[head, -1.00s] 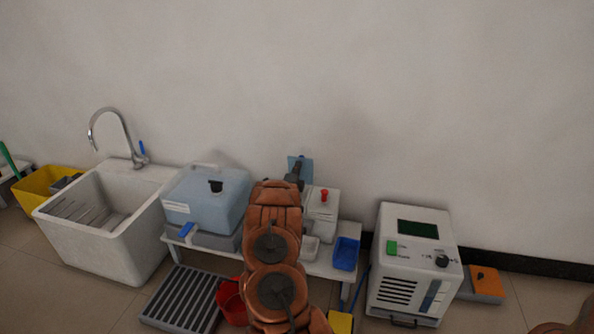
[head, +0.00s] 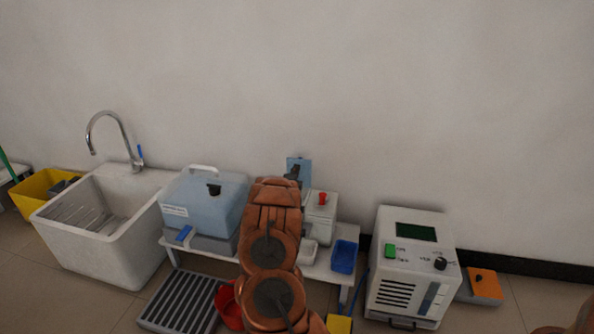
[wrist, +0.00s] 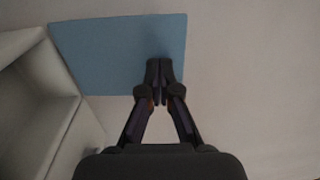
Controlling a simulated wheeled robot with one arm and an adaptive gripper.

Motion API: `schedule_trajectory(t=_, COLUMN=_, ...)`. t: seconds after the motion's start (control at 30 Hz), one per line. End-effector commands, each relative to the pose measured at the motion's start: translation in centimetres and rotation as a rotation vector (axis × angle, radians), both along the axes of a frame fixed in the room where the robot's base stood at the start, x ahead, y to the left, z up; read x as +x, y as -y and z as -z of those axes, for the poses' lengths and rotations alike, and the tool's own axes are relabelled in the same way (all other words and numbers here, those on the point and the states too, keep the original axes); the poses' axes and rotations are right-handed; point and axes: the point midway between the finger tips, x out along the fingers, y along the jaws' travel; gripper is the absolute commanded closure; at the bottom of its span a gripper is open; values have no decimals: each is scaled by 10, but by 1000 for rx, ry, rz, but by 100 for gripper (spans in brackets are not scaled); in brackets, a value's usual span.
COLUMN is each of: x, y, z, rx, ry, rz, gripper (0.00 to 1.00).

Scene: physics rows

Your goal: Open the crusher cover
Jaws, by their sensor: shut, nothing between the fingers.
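The crusher appears to be the small white machine with a red knob (head: 321,212) on the low bench, partly hidden behind my arm. A light blue flat panel, which looks like its cover (head: 304,166), stands raised at the machine's back near the wall. The panel fills the upper left of the wrist view (wrist: 100,50). My gripper (head: 293,172) is shut and empty at the panel. In the wrist view its fingertips (wrist: 159,66) overlap the panel's lower right part; I cannot tell whether they touch it. A hollow white housing (wrist: 50,85) shows at the left there.
A blue lidded box (head: 215,200) stands left on the bench, with a white sink (head: 95,245) beyond it. A white tray and a blue tray (head: 344,256) lie right of my arm. A white machine with a green screen (head: 410,265) stands on the floor at right.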

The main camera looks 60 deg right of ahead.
Motion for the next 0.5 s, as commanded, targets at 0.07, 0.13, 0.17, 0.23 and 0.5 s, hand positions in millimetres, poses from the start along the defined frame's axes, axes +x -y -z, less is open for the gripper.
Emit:
schedule_trajectory(t=0.07, x=0, y=-9, z=2, rx=3, ry=0, rz=-3, gripper=100)
schedule_trajectory(t=0.13, x=-2, y=-16, z=3, rx=4, ry=-1, rz=-4, gripper=100)
schedule_trajectory(t=0.17, x=-3, y=-19, z=4, rx=5, ry=-2, rz=-4, gripper=100)
schedule_trajectory(t=0.23, x=-5, y=-27, z=5, rx=6, ry=-2, rz=-4, gripper=100)
schedule_trajectory(t=0.5, x=-17, y=-56, z=4, rx=5, ry=-2, rz=-1, gripper=100)
